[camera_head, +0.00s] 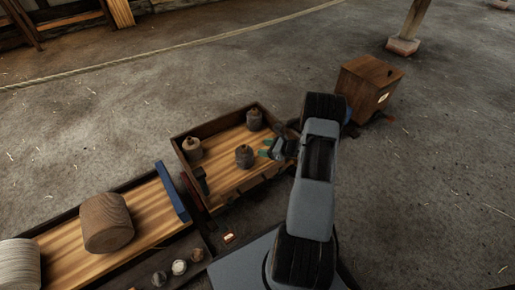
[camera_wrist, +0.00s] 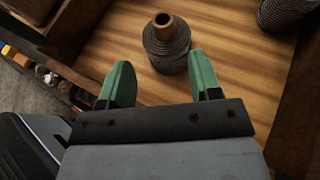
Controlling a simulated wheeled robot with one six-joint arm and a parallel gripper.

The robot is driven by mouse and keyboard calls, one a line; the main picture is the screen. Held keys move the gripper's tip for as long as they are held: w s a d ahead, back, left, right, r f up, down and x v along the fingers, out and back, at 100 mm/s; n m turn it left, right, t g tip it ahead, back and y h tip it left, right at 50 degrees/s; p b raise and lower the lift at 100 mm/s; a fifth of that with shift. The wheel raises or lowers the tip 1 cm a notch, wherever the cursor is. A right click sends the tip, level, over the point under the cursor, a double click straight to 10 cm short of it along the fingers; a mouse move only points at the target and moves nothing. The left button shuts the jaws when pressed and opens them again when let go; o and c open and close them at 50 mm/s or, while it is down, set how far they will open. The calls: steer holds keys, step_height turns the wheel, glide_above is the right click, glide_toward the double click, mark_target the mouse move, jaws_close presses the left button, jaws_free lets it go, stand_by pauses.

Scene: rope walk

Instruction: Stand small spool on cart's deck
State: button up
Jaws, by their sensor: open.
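Three small dark spools stand upright in a shallow wooden tray (camera_head: 180,150) in the head view: one at the left (camera_head: 192,149), one at the back (camera_head: 254,120), one near the middle (camera_head: 244,157). My gripper (camera_head: 266,148) is over the tray, just right of the middle spool. In the wrist view, my gripper (camera_wrist: 160,75) has its green fingers apart and empty. A ribbed grey spool (camera_wrist: 166,52) with a wooden core stands just beyond the fingertips, between their lines. A striped wooden deck (camera_head: 150,212) lies left of the tray; I cannot tell for sure that it is the cart's.
A big wooden drum (camera_head: 106,222) and a pale rope coil (camera_head: 18,266) stand on the striped deck. A blue bar (camera_head: 172,194) edges its right end. A brown wooden box (camera_head: 366,88) stands behind my arm. The concrete floor beyond is mostly clear.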

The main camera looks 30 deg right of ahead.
steer(key=s+a+r+n+g, duration=0.3)
steer(key=a+r+n+g, duration=0.1)
steer(key=a+r+n, duration=0.3)
steer(key=s+a+r+n+g, duration=0.35)
steer(key=a+r+n, duration=0.25)
steer(key=a+r, duration=0.2)
steer(key=s+a+r+n+h, duration=0.3)
steer(key=s+r+n+h, duration=0.5)
steer(key=s+n, duration=0.6)
steer(key=shift+s+a+r+n+g, duration=0.25)
steer(key=shift+r+n+g, duration=0.1)
steer(key=shift+r+n, duration=0.35)
